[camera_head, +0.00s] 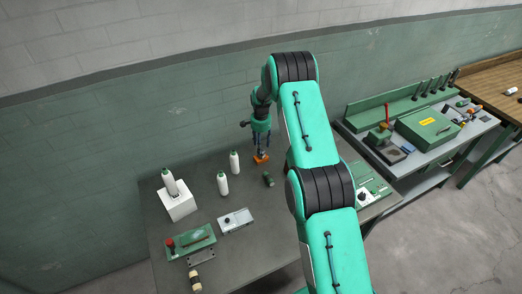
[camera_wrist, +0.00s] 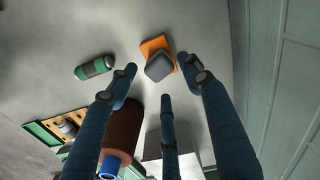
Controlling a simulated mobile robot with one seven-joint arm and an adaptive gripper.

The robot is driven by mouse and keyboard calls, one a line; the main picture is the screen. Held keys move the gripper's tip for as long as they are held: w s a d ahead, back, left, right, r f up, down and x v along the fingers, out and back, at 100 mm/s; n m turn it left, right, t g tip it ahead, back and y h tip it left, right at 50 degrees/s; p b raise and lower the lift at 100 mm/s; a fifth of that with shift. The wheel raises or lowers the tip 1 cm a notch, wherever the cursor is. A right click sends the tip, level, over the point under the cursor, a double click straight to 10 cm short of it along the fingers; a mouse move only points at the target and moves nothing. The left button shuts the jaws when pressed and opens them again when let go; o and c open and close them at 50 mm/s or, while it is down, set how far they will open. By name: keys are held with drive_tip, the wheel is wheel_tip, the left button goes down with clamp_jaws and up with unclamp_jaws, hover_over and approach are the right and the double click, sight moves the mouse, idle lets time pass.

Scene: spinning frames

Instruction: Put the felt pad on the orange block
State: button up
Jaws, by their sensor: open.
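The orange block (camera_wrist: 155,45) stands on the grey table; in the head view the orange block (camera_head: 262,158) shows just below my gripper. A dark grey rounded pad, seemingly the felt pad (camera_wrist: 160,68), overlaps the block in the wrist view, with orange showing along its upper and right sides. It looks to be on top of the block, though I cannot tell how flat it sits. My gripper (camera_wrist: 160,82) is open, its three blue fingers spread around the pad and apart from it. In the head view the pad is too small to make out.
A green and dark cylinder (camera_wrist: 95,67) lies beside the block. A brown cylinder (camera_wrist: 122,128) with a blue end is near my fingers. White bottles (camera_head: 222,184), a white box (camera_head: 178,204) and a green device (camera_head: 191,242) stand to the left. The wall is close behind.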

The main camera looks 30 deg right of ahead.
wheel_tip(320, 180, up, 8)
drive_tip(key=b, duration=0.1)
drive_tip(key=shift+f, duration=0.15)
idle(0.7)
